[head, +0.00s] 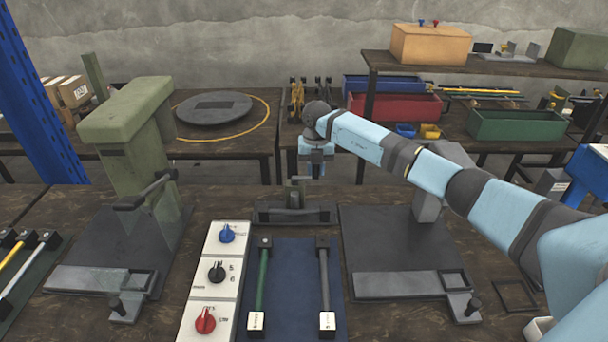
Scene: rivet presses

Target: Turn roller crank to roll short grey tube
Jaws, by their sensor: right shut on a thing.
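The small dark roller device (278,213) stands at the back middle of the workbench, with a short upright post on it. My right gripper (316,172) points down just above the device's right end. It is shut on the roller crank, which the fingers mostly hide. A grey bar with a dark block at its far end and a pale tag at its near end (324,280) lies on the blue mat (292,295). I cannot tell whether it is the short grey tube, and I see no separate tube in the roller. My left gripper is not in view.
A green bar (262,283) lies beside the grey one. A white panel with blue, black and red knobs (215,270) is left of the mat. A green press (130,140) stands at left; a dark press base (385,250) is under my right arm.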

